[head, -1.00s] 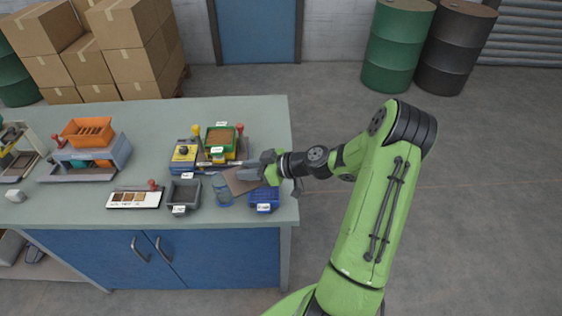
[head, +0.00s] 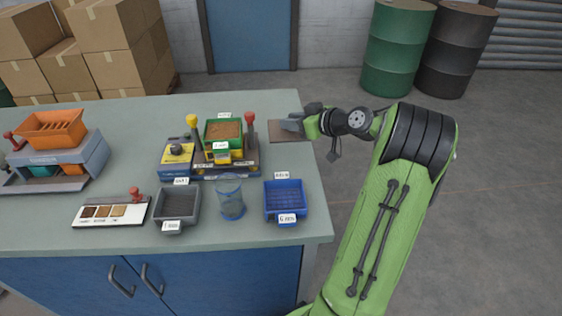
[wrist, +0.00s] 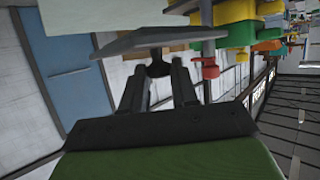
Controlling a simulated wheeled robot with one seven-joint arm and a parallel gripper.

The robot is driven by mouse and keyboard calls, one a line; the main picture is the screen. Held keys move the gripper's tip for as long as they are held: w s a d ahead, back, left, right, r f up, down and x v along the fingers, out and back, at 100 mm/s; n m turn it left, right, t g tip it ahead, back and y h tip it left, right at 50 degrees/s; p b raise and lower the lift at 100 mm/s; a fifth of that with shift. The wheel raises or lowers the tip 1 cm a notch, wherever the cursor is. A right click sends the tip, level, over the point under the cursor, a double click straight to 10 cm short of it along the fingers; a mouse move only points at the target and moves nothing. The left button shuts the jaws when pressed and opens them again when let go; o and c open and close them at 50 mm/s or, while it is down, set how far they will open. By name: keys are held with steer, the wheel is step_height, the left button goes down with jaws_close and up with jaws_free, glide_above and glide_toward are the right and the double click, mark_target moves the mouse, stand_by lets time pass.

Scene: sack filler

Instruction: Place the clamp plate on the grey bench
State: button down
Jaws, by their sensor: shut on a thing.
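The clamp plate (head: 287,137) is a flat brown plate at the right side of the grey bench (head: 120,230) in the head view. In the wrist view my gripper (wrist: 158,72) holds a dark knob under the grey-looking plate (wrist: 140,40). I cannot tell whether the plate touches the bench top.
Left of the plate stands the filler with a green tray (head: 222,132) and red and yellow knobs. A blue bin (head: 285,198), a clear cup (head: 230,200) and a grey bin (head: 178,205) stand in front.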

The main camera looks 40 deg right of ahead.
step_height(320, 180, down, 9)
steer(key=shift+s+f+b, duration=0.1)
steer(key=shift+s+b, duration=0.05)
steer(key=shift+b, duration=1.05)
steer(key=shift+f, duration=0.1)
steer(key=c, duration=0.9)
jaws_free()
steer(key=shift+o, duration=0.2)
steer(key=shift+r, duration=0.2)
steer(key=p+v, duration=0.2)
steer(key=v, duration=1)
